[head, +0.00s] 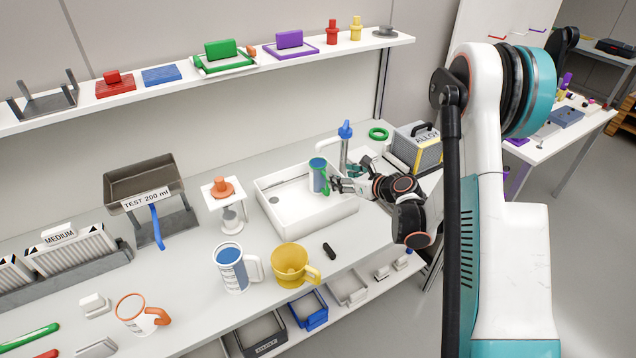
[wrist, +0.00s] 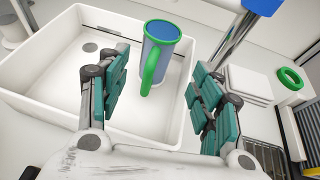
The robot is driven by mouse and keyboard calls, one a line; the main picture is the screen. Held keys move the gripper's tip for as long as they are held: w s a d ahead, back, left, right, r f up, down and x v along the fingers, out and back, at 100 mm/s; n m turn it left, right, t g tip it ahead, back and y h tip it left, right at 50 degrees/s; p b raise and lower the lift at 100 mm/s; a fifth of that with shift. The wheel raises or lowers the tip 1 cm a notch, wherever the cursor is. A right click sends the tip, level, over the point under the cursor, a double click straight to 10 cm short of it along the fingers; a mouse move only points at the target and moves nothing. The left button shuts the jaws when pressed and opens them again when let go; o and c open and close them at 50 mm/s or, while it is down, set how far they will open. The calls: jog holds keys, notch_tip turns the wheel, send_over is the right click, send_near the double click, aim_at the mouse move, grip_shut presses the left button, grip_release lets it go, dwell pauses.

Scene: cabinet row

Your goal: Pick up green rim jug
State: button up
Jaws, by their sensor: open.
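The green rim jug (head: 318,175) has a blue-grey body, a green rim and a green handle. It is at the white sink basin (head: 285,213), in front of the blue-topped tap (head: 345,146). In the wrist view the jug (wrist: 158,55) is upright, with its green handle towards me. My gripper (head: 337,184) reaches in from the right, close to the jug. In the wrist view my gripper (wrist: 160,95) is open, with teal pads on either side of the handle. I see no clear contact between pads and jug.
A yellow jug (head: 290,263), a blue-and-white jug (head: 232,268) and an orange-rimmed jug (head: 135,313) stand on the counter. A grey box (head: 408,148) and a green ring (head: 378,133) are right of the basin. A shelf (head: 150,98) runs above.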

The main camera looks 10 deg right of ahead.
aim_at(323, 171)
jog(key=shift+b+x, duration=1.75)
jog(key=shift+x, duration=5.2)
jog(key=shift+s+f, duration=0.1)
jog(key=c, duration=1.3)
